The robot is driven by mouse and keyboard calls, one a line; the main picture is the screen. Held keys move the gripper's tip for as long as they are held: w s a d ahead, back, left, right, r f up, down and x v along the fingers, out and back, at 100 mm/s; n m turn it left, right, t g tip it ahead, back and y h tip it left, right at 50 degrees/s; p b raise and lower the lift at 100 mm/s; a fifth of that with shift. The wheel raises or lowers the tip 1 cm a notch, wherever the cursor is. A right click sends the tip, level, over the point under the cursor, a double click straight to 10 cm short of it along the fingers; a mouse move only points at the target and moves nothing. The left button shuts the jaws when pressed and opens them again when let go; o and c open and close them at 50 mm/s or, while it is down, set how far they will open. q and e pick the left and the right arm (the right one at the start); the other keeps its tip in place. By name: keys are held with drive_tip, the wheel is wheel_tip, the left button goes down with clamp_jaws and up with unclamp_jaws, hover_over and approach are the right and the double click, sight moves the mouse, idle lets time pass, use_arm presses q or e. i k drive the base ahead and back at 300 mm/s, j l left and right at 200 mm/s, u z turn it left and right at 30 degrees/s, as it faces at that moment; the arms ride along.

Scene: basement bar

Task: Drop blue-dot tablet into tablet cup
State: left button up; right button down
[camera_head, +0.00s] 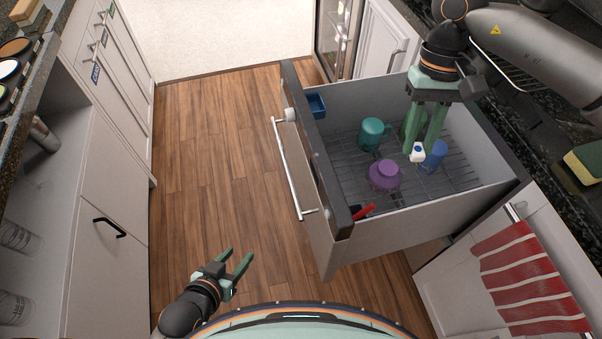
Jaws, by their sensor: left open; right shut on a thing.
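The white tablet with a blue dot (417,153) is between the fingertips of my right gripper (418,146). The gripper points down, shut on the tablet, above the wire rack in the pulled-out drawer. A small blue open box (316,105) sits against the drawer front's inner side at the far left corner; it may be the tablet cup, but I cannot tell for sure. It is well left of and beyond the tablet. My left gripper (239,268) is open and empty, low over the floor, outside the drawer.
The drawer (440,211) holds a teal mug (371,134), a purple mug (385,176) and a blue glass (435,157) on its rack. A green item behind my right fingers is partly hidden. A red-handled thing (363,211) lies near the front. Wooden floor (210,150) is clear.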

sight(314, 109)
drive_tip(key=j+u, duration=0.2)
drive_tip(key=i+j+u, duration=0.35)
drive_tip(key=i+u, duration=0.15)
